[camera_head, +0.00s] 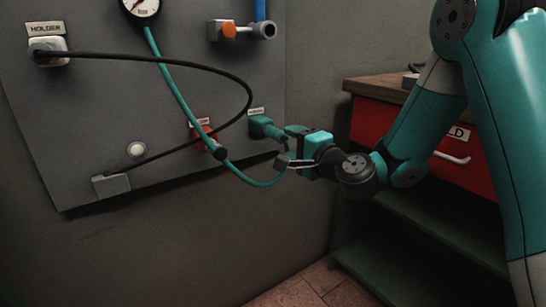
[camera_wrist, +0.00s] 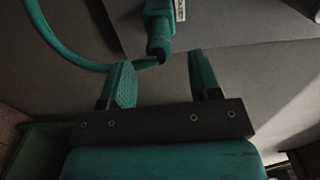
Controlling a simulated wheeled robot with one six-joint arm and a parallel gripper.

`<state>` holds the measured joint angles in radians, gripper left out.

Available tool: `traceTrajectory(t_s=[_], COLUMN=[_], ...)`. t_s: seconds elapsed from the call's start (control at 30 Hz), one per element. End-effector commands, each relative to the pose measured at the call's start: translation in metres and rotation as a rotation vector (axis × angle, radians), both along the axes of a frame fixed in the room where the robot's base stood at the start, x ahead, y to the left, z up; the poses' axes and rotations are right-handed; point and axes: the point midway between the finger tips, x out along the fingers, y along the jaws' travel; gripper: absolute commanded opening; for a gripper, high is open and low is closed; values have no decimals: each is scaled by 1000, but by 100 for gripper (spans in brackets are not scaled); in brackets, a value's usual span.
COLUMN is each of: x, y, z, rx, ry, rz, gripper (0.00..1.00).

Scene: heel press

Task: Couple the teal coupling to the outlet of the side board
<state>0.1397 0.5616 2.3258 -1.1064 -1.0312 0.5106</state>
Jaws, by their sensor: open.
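The teal coupling (camera_head: 272,131) is at the labelled outlet (camera_head: 256,123) on the right of the grey side board, in line with it and seemingly against it. In the wrist view the coupling (camera_wrist: 159,38) stands just beyond my fingertips, with the teal hose (camera_wrist: 75,58) curving in from the left to its near end. Whether it is fully seated cannot be told. My gripper (camera_head: 284,147) is open just in front of it. In the wrist view the fingers of my gripper (camera_wrist: 162,73) are apart, with nothing held between them.
The teal hose (camera_head: 172,83) hangs from a gauge (camera_head: 142,5). A black cable (camera_head: 185,62) loops from the holder (camera_head: 47,49) to a grey box (camera_head: 111,185). A red fitting (camera_head: 203,137) is left of the outlet. A red drawer cabinet (camera_head: 385,122) stands to the right.

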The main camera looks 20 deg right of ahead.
Motion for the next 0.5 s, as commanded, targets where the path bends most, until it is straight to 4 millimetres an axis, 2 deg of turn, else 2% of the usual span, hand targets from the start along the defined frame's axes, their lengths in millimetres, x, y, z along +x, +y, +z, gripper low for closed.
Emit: traceTrajectory(t_s=[0.07, 0.5], x=[2, 7], y=[-5, -4], z=[-5, -1], rx=[16, 18], ry=[-2, -3], rz=[-21, -23], gripper=[57, 57])
